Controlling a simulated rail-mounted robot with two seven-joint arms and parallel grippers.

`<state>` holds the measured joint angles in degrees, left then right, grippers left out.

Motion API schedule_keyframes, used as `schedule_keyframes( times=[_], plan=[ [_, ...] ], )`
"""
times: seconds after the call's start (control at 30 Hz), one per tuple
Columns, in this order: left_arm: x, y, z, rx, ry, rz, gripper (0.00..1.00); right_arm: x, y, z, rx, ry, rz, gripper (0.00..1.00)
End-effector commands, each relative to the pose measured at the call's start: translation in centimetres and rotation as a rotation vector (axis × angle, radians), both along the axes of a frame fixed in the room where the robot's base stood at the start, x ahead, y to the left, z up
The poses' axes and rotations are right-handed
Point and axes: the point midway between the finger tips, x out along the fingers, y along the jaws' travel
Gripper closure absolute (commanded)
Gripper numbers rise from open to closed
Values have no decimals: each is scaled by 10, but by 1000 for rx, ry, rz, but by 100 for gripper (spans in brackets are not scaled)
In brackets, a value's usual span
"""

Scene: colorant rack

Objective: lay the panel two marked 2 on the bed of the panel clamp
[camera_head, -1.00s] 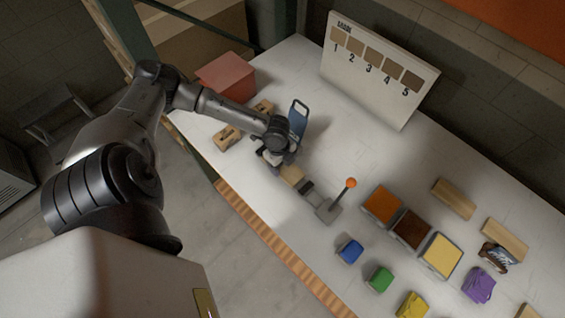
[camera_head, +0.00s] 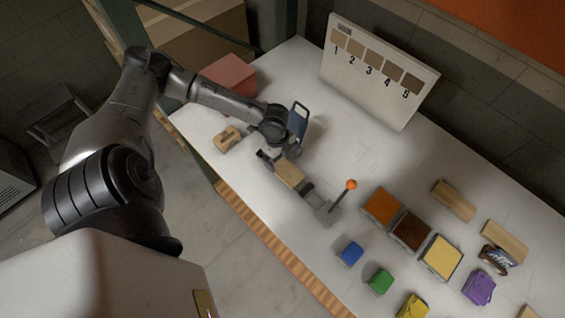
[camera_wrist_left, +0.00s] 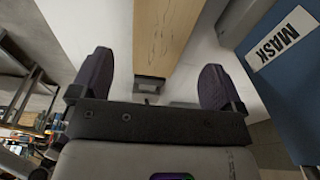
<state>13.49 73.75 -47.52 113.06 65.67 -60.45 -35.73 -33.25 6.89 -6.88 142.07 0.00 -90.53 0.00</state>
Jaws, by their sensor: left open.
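A pale wooden panel (camera_head: 289,174) lies in line with the grey panel clamp (camera_head: 325,208), apparently on its bed. The clamp has a lever with an orange knob. I cannot read a number on this panel. My left gripper (camera_head: 277,159) is at the panel's upper-left end, open. In the left wrist view the wooden panel (camera_wrist_left: 167,40) runs away beyond the two spread dark fingers (camera_wrist_left: 155,88), with a grey bracket at its near end. Another wooden panel (camera_head: 227,139) with dark marks lies to the left; its marking is too small to read.
A blue holder labelled MASK (camera_wrist_left: 285,80) stands close beside the gripper; it also shows in the head view (camera_head: 298,122). A pink-red box (camera_head: 230,74) and a numbered sample board (camera_head: 378,70) stand behind. Stain trays (camera_head: 411,231) and coloured cloths (camera_head: 380,281) lie to the right.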

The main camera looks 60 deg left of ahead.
Motion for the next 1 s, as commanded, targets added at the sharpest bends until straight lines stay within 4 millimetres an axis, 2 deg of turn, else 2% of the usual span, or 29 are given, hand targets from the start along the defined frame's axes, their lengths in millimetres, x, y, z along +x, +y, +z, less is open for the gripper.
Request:
schedule_keyframes(
  times=[0.1,0.3,0.47,0.57,0.67,0.8,0.9,1.0],
  plan=[
    [-1,4,24,3,-1,-1,6,0,-1,1,-4,0,3,57],
    [-2,8,52,2,-2,-1,6,0,-1,2,-5,0,4,57],
    [-3,9,64,1,0,-1,6,0,-1,3,-4,0,3,57],
    [-5,-3,62,-12,0,-13,6,0,-1,3,-3,0,2,57],
    [-9,-33,47,-37,-7,-32,6,0,0,3,0,0,1,57],
    [-21,-98,22,-94,-46,-28,6,0,2,3,5,0,-4,57],
    [-31,-143,11,-139,-89,31,6,0,3,3,9,-1,-5,57],
    [-42,-177,7,-175,-131,143,6,0,3,3,8,-1,-6,57]
  ],
)
